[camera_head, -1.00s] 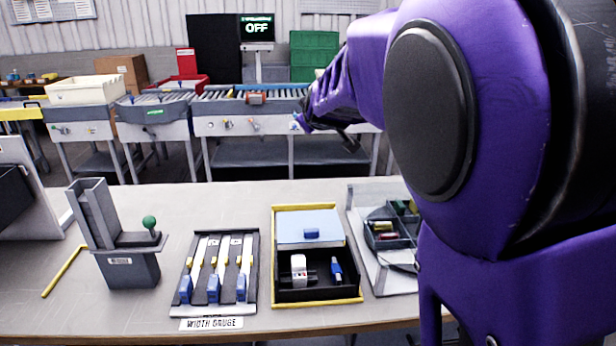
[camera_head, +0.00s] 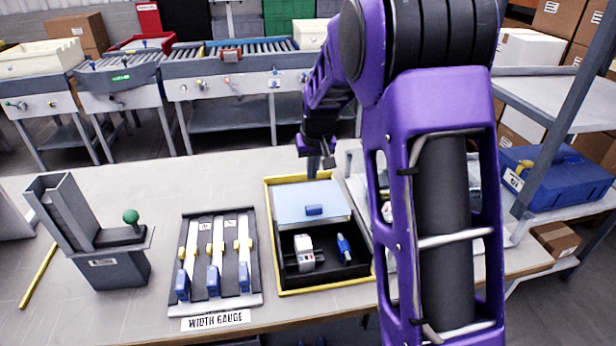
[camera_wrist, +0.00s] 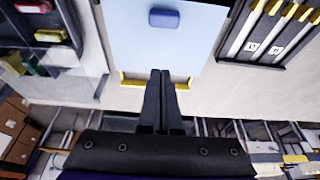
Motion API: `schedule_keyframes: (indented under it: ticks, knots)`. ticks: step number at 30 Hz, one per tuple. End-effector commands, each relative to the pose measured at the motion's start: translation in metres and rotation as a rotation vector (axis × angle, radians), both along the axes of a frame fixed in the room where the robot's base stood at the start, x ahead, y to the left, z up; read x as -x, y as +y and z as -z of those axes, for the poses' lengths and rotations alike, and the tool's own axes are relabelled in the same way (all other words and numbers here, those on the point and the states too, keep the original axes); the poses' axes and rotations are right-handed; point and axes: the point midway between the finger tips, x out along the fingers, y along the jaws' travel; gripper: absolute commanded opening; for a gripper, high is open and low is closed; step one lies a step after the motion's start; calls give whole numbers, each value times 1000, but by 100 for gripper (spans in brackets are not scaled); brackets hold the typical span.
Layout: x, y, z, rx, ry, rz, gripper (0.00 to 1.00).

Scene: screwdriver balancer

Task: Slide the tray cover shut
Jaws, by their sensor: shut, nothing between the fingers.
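A black tray with a yellow rim (camera_head: 281,291) sits on the table. Its pale blue cover (camera_head: 300,202) lies over the far half and has a small blue handle block (camera_head: 314,210) near its front edge. The near half is uncovered, showing a white-and-red object (camera_head: 304,253) and a blue object (camera_head: 344,248) inside. My gripper (camera_head: 313,172) is at the far edge of the tray, apparently above it. In the wrist view my gripper (camera_wrist: 162,74) has its fingers together and empty, close to the cover's (camera_wrist: 165,50) far edge. I cannot tell whether they touch.
A width gauge (camera_head: 218,262) with several blue sliders lies left of the tray. A grey stand with a green knob (camera_head: 131,216) is farther left. A partitioned box (camera_wrist: 48,35) is on the tray's other side, largely behind my arm in the head view. Conveyors (camera_head: 236,72) stand behind the table.

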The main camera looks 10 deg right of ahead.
Motion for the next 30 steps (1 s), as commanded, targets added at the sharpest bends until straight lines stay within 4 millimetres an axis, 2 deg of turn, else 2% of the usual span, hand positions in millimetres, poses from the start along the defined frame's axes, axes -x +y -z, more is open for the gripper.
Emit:
schedule_keyframes:
  ticks: [1,12,15,20,30]
  knots:
    - [-2,0,11,0,4,0,0]
    - [-28,0,84,1,2,-2,0]
    - [-10,0,78,1,-1,-2,0]
    - [6,0,78,0,-1,-1,0]
    - [12,0,79,1,-2,-2,0]
